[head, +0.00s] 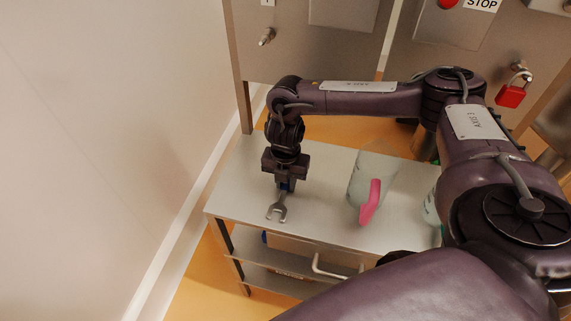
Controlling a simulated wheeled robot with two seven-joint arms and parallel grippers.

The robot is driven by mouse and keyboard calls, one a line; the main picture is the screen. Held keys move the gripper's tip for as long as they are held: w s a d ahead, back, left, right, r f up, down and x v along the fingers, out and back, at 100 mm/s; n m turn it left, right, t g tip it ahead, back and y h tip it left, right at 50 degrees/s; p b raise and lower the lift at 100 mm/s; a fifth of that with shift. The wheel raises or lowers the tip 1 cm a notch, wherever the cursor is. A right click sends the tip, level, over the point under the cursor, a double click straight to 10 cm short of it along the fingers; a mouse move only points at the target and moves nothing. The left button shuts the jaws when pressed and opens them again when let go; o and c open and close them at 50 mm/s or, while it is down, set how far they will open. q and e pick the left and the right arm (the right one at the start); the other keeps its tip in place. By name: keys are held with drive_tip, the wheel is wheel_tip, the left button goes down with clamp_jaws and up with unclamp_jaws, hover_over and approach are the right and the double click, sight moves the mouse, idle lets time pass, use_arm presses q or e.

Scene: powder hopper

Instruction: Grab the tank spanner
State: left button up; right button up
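The tank spanner lies at the left part of a metal table, its grey open-jawed head (277,210) pointing toward the front edge. My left gripper is not in view.
A clear jug (372,165) with a pink handle (370,202) stands right of the spanner on the table (322,190). Another pale container (431,210) is partly hidden by my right arm. Shelves lie below; a wall is at left, steel cabinets behind.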

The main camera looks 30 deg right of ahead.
clamp_jaws()
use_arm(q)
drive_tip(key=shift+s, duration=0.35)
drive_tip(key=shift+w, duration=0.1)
use_arm(e)
drive_tip(key=shift+r, duration=0.1)
